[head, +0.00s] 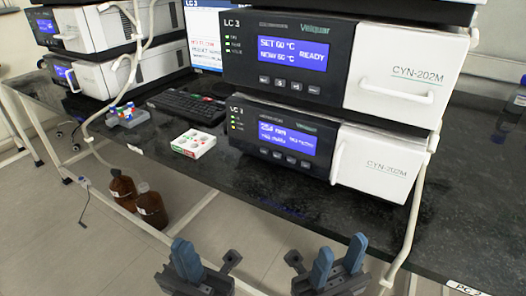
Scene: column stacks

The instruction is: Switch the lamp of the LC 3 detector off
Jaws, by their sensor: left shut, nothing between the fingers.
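The LC 3 detector is most likely the lower unit (272,137) of the stack, labelled LC 3. Its blue display (288,138) seems to read 254 nm, with smaller text too blurred to read. A row of small buttons (291,159) sits under the display, and small indicator lights (236,122) are at its left. A white door with a handle is on its right. My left gripper (187,260) is shut and empty, low in front of the bench. My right gripper (338,262) is open and empty, below and in front of the detector. Neither touches the unit.
The upper LC 3 unit (290,52) shows SET 60 °C and READY. Another stack (100,28) is at far left.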

